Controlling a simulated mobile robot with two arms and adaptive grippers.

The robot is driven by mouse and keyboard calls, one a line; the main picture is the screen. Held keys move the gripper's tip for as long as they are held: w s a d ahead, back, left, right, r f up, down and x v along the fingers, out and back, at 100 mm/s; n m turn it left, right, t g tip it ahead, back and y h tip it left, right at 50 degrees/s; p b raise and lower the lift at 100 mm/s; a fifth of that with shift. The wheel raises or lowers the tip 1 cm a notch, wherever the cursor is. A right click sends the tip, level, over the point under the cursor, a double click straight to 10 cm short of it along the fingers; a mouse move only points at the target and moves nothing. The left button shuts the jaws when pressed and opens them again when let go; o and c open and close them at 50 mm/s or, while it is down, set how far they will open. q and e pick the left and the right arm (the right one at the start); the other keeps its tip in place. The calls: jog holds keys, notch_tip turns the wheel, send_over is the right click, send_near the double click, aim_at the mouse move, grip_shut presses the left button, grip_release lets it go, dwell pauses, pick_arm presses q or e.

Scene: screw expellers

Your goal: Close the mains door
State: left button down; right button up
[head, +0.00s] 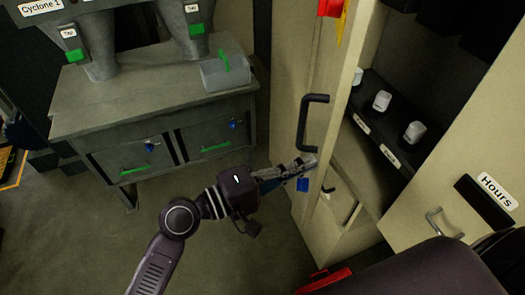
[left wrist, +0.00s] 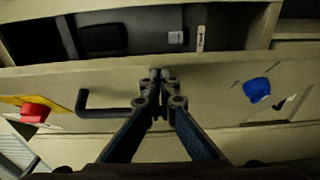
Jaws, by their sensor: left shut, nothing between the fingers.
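The mains door (head: 290,110) is a tall cream panel standing open at the left of the cabinet, with the dark interior showing beside it. It carries a black bar handle (head: 313,122), which also shows in the left wrist view (left wrist: 100,112). My left gripper (head: 308,163) is shut and empty, below the handle near the door's free edge. In the left wrist view the shut fingertips (left wrist: 157,75) overlap the door close to that edge, right of the handle. I cannot tell whether they touch it. My right gripper is not in view.
White knobs (head: 382,100) line a shelf inside the cabinet. A blue knob (left wrist: 257,90) and a red knob on yellow (left wrist: 33,112) are on the door. An Hours panel (head: 465,170) stands right. A grey bench (head: 150,105) stands left; floor before it is clear.

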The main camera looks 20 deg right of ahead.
pick_arm(q)
jog(key=s+d+p, duration=0.1)
jog(key=s+d, duration=0.4)
jog(key=d, duration=0.7)
jog(key=shift+d+p, duration=0.3)
jog(key=shift+p, duration=0.1)
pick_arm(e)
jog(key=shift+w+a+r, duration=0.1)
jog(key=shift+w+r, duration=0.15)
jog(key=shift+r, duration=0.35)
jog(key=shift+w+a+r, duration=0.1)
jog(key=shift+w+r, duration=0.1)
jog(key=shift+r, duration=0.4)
pick_arm(q)
jog(key=shift+f, duration=0.15)
